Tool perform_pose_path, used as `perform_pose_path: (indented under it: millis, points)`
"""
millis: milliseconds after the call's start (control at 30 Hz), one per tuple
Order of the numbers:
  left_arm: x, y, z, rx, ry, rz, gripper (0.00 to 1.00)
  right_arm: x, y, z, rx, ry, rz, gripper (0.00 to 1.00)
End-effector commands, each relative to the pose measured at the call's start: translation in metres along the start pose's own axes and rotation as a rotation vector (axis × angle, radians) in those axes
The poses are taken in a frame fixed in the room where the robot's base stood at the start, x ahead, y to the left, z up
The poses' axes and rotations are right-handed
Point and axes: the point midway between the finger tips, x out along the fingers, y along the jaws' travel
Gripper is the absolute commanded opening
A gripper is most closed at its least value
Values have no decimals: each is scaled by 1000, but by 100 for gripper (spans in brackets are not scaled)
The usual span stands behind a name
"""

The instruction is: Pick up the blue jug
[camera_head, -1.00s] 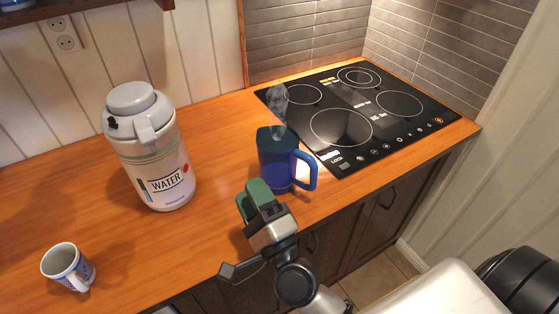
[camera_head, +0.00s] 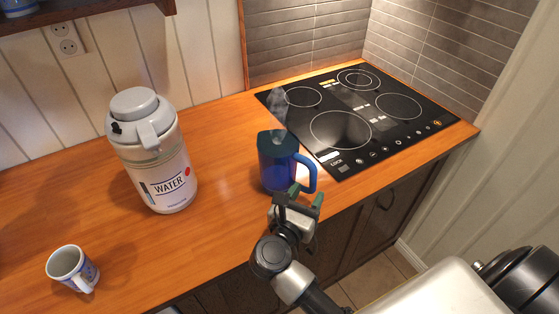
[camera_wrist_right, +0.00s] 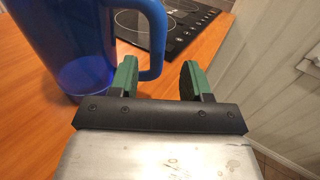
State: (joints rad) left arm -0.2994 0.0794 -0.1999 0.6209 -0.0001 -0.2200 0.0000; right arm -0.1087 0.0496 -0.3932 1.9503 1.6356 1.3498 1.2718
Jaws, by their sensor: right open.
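The blue jug (camera_head: 276,163) stands upright on the wooden counter, just left of the black cooktop. Its handle (camera_head: 311,176) points right, toward the counter's front edge. My right gripper (camera_head: 307,191) is open at the handle's lower front side. In the right wrist view the jug (camera_wrist_right: 75,45) fills the upper left. Its handle (camera_wrist_right: 158,40) comes down between the two green fingers of the gripper (camera_wrist_right: 157,80), close to the left finger. I cannot tell whether they touch. My left gripper is not in view.
A white water dispenser (camera_head: 163,178) stands left of the jug on the counter (camera_head: 222,220). A small patterned mug (camera_head: 72,268) stands at the front left. The cooktop (camera_head: 350,115) lies behind and right of the jug. The counter between dispenser and jug is clear.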

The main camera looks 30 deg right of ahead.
Motion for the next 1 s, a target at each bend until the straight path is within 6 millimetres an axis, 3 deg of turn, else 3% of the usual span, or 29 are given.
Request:
perform_pose_path:
  millis: [167, 367, 500, 800, 1000]
  points:
    - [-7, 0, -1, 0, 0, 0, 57, 14, 0, 3, 0, -2, 0, 48]
    - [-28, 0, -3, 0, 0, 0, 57, 41, 4, 13, -3, -6, 0, 48]
    - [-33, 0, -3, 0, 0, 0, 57, 58, 5, 10, -3, -2, 0, 48]
    - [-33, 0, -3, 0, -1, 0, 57, 64, 5, 7, -1, -1, 0, 48]
    - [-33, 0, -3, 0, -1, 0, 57, 64, 5, 7, -1, -1, 0, 19]
